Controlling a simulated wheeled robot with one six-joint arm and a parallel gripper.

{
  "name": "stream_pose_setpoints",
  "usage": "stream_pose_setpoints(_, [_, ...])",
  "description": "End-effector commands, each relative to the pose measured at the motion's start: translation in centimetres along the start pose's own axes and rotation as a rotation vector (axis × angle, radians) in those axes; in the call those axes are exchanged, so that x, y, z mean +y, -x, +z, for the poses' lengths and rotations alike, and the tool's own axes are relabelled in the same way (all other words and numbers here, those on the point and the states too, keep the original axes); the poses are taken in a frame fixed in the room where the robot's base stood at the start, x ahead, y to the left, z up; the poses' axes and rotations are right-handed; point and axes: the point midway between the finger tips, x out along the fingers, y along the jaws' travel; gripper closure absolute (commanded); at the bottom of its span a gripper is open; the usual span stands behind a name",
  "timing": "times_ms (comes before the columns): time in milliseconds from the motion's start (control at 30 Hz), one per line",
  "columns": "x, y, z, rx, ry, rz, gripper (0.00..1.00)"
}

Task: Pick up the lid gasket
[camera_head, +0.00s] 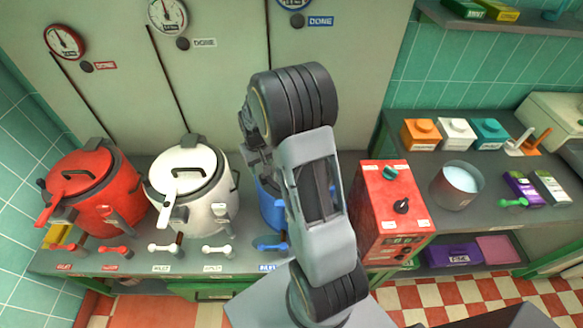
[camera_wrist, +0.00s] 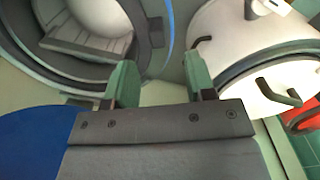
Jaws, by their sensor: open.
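I cannot make out the lid gasket for certain in either view. In the wrist view my gripper (camera_wrist: 159,65) is open, its two green-tipped fingers apart with nothing visible held between them. Left of the fingers a large dark grey ring (camera_wrist: 142,30) curves around a pale round shape and grey slats. A thin blue edge runs along its right side; I cannot tell whether this ring is the gasket or part of a pot. The blue kettle (camera_head: 270,208) in the head view is mostly hidden behind my arm, as is my gripper.
The white kettle (camera_head: 205,205) stands close by on the left, also at right in the wrist view (camera_wrist: 240,50). A red kettle (camera_head: 105,205) is beyond it. A red control box (camera_head: 385,235) stands right of my arm, beside a steel pot (camera_head: 455,190). Lever handles line the counter front.

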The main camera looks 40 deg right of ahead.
Motion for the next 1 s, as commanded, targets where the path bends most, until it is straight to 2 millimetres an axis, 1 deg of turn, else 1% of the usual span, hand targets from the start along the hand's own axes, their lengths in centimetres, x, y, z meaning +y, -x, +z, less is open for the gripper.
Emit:
stream_pose_setpoints(100, [0.0,-1.1,0.0,-0.001,0.000,0.000,0.50])
stream_pose_setpoints(333, [0.1,-2.3,0.0,-0.002,0.000,0.000,0.50])
stream_pose_setpoints(600, [0.3,-5.8,0.0,-0.003,0.000,0.000,0.50])
stream_pose_setpoints(700, [0.3,-6.6,0.0,0.000,0.000,0.000,0.50])
stream_pose_setpoints(1000, [0.3,-6.9,-0.1,0.001,0.000,0.000,0.50])
